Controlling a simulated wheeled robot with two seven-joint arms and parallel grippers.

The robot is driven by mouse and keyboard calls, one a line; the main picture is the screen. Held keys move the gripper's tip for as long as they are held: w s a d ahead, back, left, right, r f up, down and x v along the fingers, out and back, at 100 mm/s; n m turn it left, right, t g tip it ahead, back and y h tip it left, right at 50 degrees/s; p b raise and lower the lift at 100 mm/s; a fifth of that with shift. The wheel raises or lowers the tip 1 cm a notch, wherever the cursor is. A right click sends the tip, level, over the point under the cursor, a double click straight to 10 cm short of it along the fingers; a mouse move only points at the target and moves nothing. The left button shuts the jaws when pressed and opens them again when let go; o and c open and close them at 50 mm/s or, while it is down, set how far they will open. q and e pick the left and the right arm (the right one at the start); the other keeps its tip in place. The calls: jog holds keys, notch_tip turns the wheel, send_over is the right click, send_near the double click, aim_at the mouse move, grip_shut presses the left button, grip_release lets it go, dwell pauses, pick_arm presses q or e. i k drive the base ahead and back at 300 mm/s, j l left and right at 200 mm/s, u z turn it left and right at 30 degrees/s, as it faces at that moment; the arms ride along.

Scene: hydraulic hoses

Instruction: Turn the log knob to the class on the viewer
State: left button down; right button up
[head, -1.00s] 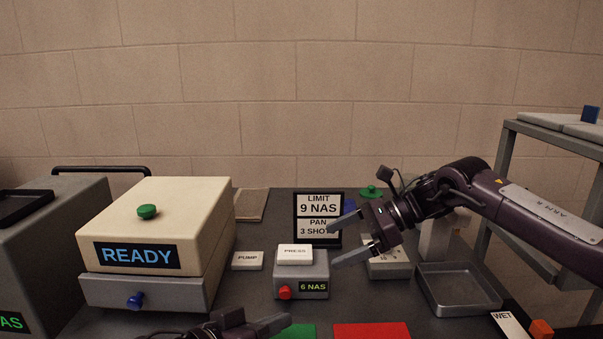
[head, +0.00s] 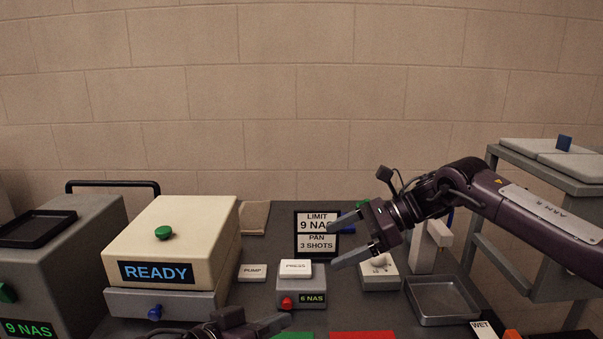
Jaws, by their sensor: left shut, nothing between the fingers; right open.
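The log box with its knob (head: 380,265) is a small white block behind my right gripper; "LO" shows on its front, but the knob setting is hidden or too small to read. My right gripper (head: 344,241) is open and empty, its fingers pointing left in front of the limit sign. My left gripper (head: 286,322) is shut and empty, low at the bottom edge. The cream viewer (head: 170,242) reads "READY". The grey box with the PRESS pad (head: 302,290) reads "6 NAS". The grey machine at far left (head: 50,262) reads "9 NAS".
The sign (head: 316,222) reads "LIMIT 9 NAS, PAN 3 SHOTS". A white PUMP pad (head: 252,272) lies beside the viewer. A grey tray (head: 441,300) sits at right, near a grey shelf rack (head: 545,172). Green (head: 293,336) and red (head: 362,335) mats lie at the front.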

aim_at(379, 261)
jog(key=k, duration=0.85)
